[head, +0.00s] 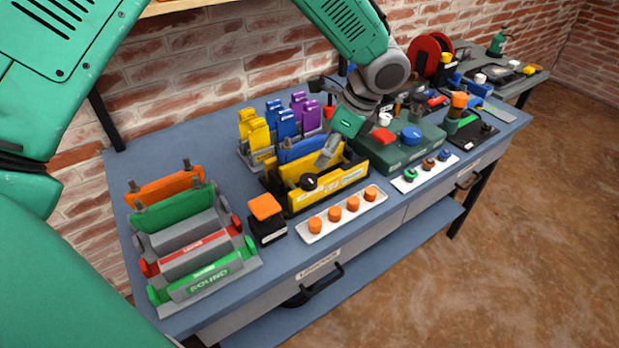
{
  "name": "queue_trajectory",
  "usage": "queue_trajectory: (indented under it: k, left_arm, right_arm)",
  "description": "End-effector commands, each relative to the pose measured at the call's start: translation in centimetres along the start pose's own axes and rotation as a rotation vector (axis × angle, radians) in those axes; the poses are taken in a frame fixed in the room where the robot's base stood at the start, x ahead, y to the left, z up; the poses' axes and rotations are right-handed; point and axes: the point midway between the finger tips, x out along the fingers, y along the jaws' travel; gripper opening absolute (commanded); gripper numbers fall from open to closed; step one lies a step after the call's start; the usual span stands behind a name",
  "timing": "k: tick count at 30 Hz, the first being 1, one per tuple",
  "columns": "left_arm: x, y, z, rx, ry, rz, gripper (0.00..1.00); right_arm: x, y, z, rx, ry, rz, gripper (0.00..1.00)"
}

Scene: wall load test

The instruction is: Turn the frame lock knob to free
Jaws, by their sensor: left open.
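A yellow frame (340,183) with a blue block (303,150) in it stands mid-bench. A round black knob (308,182) sits at its front left, probably the frame lock knob. Its marking is too small to read, so I cannot tell its setting. My left gripper (330,146) reaches down from above over the frame, open. A grey fingertip points down just above and right of the knob, apparently apart from it. The other finger is partly hidden by the gripper's body. My right gripper is not in view.
A white strip with orange knobs (341,215) lies in front of the frame. An orange-topped black block (265,208) is to its left. Yellow, blue and purple clips (284,122) stand behind. A green box (405,150) with a blue button is on the right.

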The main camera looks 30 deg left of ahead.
Motion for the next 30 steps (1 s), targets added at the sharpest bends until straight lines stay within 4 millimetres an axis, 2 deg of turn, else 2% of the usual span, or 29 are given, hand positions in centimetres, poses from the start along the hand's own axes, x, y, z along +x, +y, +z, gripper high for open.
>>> queue_trajectory:
  k: [1, 6, 12, 18, 28, 30]
  left_arm:
    - [1.3, 0.1, 0.0, 0.001, -0.002, 0.005, 0.56]
    - [5.1, 0.1, 0.0, 0.000, 0.000, 0.005, 0.56]
    - [8.6, 0.1, 0.0, -0.002, 0.000, 0.003, 0.56]
    - [10.3, 0.1, 0.0, -0.002, 0.001, 0.000, 0.56]
    - [10.5, 0.0, 0.0, -0.003, 0.001, -0.001, 0.56]
    - [10.5, 0.0, 0.0, -0.003, 0.001, -0.001, 0.32]
  right_arm:
    - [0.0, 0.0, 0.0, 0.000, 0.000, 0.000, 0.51]
    - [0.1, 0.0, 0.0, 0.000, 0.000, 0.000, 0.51]
    - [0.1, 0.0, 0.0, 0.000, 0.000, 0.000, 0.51]
    - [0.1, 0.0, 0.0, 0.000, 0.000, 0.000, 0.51]
    - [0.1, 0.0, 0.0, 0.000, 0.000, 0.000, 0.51]
    - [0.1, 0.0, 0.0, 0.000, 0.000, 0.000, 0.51]
